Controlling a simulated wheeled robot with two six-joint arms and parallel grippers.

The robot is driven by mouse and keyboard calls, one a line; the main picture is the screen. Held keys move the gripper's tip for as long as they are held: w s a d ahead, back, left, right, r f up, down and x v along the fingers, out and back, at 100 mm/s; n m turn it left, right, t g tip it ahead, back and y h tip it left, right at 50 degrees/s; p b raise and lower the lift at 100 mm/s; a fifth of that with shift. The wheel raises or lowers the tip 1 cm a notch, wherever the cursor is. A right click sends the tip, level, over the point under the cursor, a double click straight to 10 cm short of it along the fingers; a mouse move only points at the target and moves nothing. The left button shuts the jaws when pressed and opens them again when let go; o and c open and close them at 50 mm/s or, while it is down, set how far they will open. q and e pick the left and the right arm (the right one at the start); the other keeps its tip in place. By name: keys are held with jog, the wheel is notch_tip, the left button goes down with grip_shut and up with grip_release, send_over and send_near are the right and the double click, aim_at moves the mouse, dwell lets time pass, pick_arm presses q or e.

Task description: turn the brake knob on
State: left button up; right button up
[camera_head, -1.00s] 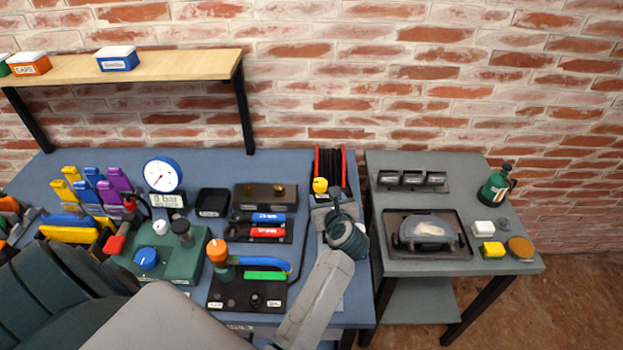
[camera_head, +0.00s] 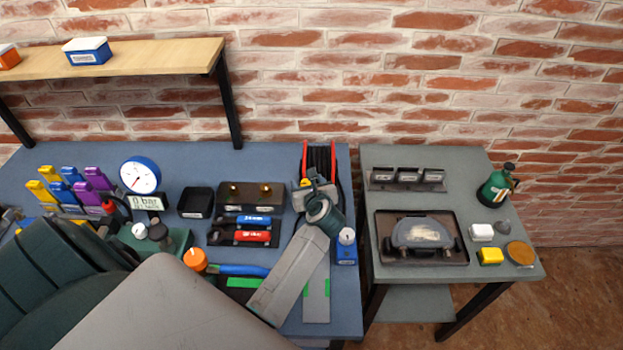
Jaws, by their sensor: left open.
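A small blue box with a white round knob (camera_head: 346,237) on top stands at the right edge of the blue table. Its label is too small to read, so I cannot tell whether this is the brake knob. My left gripper (camera_head: 309,182) is open in front of a black reel with red sides (camera_head: 319,163). It is above and left of the blue box, apart from it. The wrist hides part of the table there. An orange knob (camera_head: 195,259) is partly behind my arm, and a green unit (camera_head: 180,240) carries white and dark knobs. My right gripper is not in view.
A round gauge (camera_head: 140,175) and a display reading 0 bar stand at the left. A tool tray (camera_head: 219,238) lies left of my forearm. The grey table (camera_head: 470,160) at the right holds a tray, a green bottle (camera_head: 496,187) and small blocks. A wooden shelf (camera_head: 160,57) hangs above.

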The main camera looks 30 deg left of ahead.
pick_arm(q)
jog(key=shift+s, duration=0.1)
jog(key=shift+c, duration=0.7)
jog(key=c, duration=0.7)
jog(key=shift+c, duration=0.8)
jog(key=shift+r+m+t+h+p, duration=0.2)
jog(key=shift+m+t+h+p, duration=0.1)
jog(key=shift+t+p, duration=0.15)
jog(key=shift+f+m+h+p, duration=0.1)
jog(key=shift+m+h+p, duration=0.2)
jog(key=shift+m+h, duration=0.1)
jog(key=shift+t, duration=0.25)
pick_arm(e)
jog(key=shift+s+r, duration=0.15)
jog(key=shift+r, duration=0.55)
